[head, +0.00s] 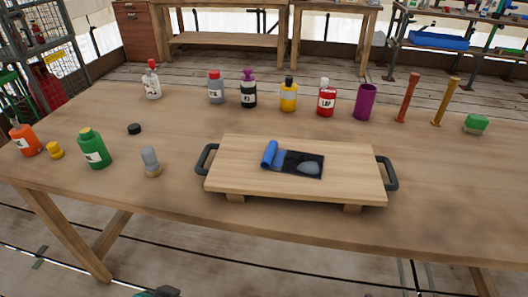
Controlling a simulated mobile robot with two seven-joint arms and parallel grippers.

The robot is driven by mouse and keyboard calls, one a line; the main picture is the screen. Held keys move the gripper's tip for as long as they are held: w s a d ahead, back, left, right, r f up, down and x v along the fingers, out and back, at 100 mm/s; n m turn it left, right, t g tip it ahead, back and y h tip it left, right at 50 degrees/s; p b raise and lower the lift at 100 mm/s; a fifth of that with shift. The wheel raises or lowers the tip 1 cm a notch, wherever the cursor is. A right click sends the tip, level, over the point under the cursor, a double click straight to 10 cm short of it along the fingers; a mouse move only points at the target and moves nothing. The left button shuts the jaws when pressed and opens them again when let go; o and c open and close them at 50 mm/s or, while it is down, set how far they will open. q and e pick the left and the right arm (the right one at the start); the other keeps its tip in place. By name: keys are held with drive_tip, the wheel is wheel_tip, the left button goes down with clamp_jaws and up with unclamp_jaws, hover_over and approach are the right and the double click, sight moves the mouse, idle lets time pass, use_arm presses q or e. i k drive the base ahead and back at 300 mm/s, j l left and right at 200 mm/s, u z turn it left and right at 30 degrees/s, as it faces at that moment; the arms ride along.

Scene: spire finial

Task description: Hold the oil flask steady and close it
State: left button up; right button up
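Several labelled bottles stand on the wooden table, and I cannot tell for sure which is the oil flask. At the left are a green bottle with a yellow top (94,150) and an orange bottle (24,141). A small black cap (134,129) lies loose on the table behind the green bottle. A small yellow piece (55,150) sits between the orange and green bottles. The labels are too small to read surely. Neither gripper is visible; only a dark teal-edged bit shows at the bottom edge.
A wooden board with black handles (225,181) holds a blue roll (270,154) and dark sheet. A grey-topped piece (151,161) stands left of it. A row with white (151,84), yellow (288,97) and red (326,101) bottles, and a purple cup (365,104), stands behind. The right front is clear.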

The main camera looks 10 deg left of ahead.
sight(92, 146)
drive_tip(key=u, duration=1.35)
drive_tip(key=k+j, duration=0.05)
